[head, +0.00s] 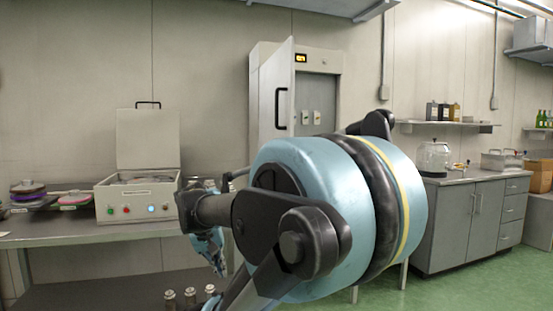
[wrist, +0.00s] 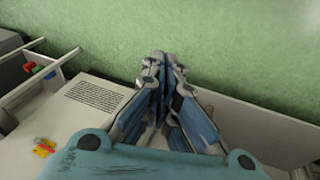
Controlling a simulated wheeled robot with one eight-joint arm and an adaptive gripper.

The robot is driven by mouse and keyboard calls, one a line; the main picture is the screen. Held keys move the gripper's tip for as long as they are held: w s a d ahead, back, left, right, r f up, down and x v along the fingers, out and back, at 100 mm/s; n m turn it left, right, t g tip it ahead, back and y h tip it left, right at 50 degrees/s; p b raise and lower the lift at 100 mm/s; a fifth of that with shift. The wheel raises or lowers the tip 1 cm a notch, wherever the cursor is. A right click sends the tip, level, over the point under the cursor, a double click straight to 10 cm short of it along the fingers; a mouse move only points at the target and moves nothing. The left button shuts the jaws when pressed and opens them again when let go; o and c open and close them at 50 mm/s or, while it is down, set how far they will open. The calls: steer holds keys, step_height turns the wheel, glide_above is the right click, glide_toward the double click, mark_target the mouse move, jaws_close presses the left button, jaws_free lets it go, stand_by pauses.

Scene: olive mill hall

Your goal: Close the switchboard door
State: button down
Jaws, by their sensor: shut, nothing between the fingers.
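The switchboard (head: 320,90) is a tall pale grey cabinet against the wall in the head view, with a lit orange display near its top. Its door (head: 268,95) stands part open, swung out from the left side, with a dark handle (head: 281,108) near its free edge. Small switches show inside. The lower part is hidden behind my arm. My gripper (wrist: 160,65) is shut and empty in the wrist view, above the green floor. In the head view my arm hides how far the gripper is from the door.
In the head view, a box with an open lid (head: 138,195) stands on the left bench (head: 100,232). A grey cupboard (head: 470,222) stands at right.

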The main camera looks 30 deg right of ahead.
steer(key=w+d+r+m+g+h, duration=0.3)
steer(key=w+d+r+m+h, duration=0.4)
steer(key=w+d+r+m, duration=0.5)
steer(key=w+d+r+m+g+h, duration=0.3)
steer(key=w+d+r+m+h, duration=0.5)
steer(key=w+r, duration=0.75)
steer(key=s+d+r+n, duration=0.1)
steer(key=s+d, duration=0.2)
steer(key=d, duration=0.4)
steer(key=s+d+r+n+y, duration=0.1)
steer(key=s+d, duration=0.2)
steer(key=d, duration=0.3)
steer(key=shift+d+r, duration=0.3)
steer(key=shift+d, duration=0.1)
